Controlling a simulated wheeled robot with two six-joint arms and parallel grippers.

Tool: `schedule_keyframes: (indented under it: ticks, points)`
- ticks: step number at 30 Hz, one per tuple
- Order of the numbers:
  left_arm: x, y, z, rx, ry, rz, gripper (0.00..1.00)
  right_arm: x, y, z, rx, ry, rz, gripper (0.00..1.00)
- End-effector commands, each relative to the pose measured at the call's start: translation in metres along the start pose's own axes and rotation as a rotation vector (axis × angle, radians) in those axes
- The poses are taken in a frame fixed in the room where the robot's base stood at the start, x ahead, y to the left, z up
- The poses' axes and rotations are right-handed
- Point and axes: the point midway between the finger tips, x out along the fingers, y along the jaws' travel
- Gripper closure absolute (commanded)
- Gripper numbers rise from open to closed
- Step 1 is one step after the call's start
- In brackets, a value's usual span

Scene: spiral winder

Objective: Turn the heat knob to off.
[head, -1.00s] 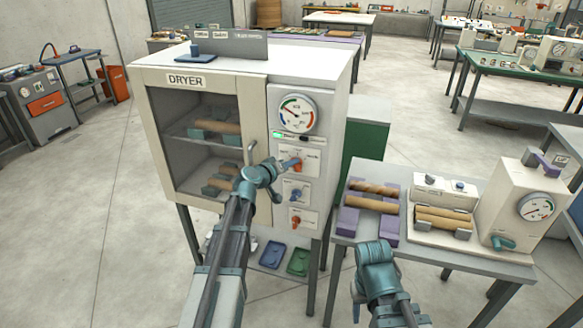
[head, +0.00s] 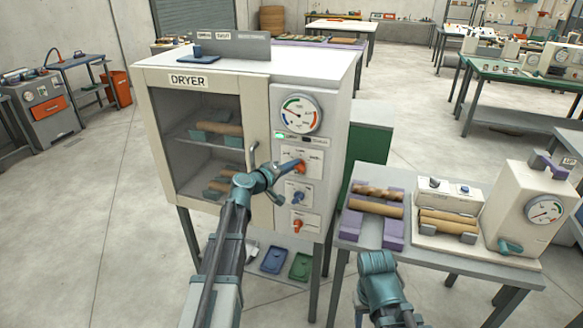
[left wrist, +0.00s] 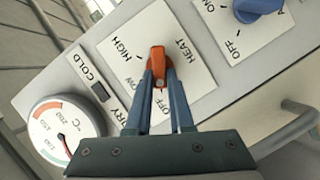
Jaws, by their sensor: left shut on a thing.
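The heat knob (head: 299,166) is orange and sits on the dryer's (head: 180,135) right-hand panel, below the round gauge. My left gripper (head: 284,170) is at it. In the left wrist view the knob (left wrist: 158,62) is between the two fingers of my left gripper (left wrist: 160,78), which are shut on it. The label around it reads HIGH, LOW, OFF and HEAT. The knob's lower end lies between the fingers near the word OFF; its exact setting is partly hidden. My right gripper (head: 377,262) is low by the side table, its fingers unclear.
A blue knob (head: 298,197) and another orange knob (head: 298,225) sit below the heat knob. The gauge (head: 301,114) is above it. The dryer's door handle (head: 252,158) is close to my left arm. A side table (head: 440,252) with rolls and a machine stands at the right.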

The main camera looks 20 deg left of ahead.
Motion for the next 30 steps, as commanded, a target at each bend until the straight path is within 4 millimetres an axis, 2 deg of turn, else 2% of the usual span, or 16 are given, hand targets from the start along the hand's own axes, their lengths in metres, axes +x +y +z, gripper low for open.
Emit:
schedule_keyframes:
  ticks: [5,6,10,11,19,22,26,30]
  points:
    - [0.001,0.001,0.000,-0.003,-0.002,0.002,1.00,0.000,0.000,0.000,0.000,0.000,0.000,0.50]
    - [0.001,0.001,0.000,-0.003,-0.002,0.002,0.76,0.000,0.000,0.000,0.000,0.000,0.000,0.50]
    - [0.001,0.001,0.000,-0.002,-0.001,0.001,0.53,0.000,0.000,0.000,0.000,0.000,0.000,0.50]
    - [0.001,0.000,0.000,-0.002,-0.001,0.001,0.50,0.000,0.000,0.000,0.000,0.000,0.000,0.50]
    - [0.000,0.000,0.000,-0.001,0.000,0.000,0.50,0.000,0.000,0.000,0.000,0.000,0.000,0.50]
    - [-0.006,0.001,0.000,-0.001,0.001,0.000,0.50,-0.002,0.000,0.000,0.000,0.000,0.000,0.50]
    - [-0.027,0.002,0.001,-0.001,0.002,-0.001,0.50,-0.006,0.001,0.000,0.000,0.000,0.000,0.50]
    - [-0.059,0.002,0.001,-0.001,0.002,-0.002,0.50,-0.012,0.001,0.001,0.000,0.000,0.000,0.50]
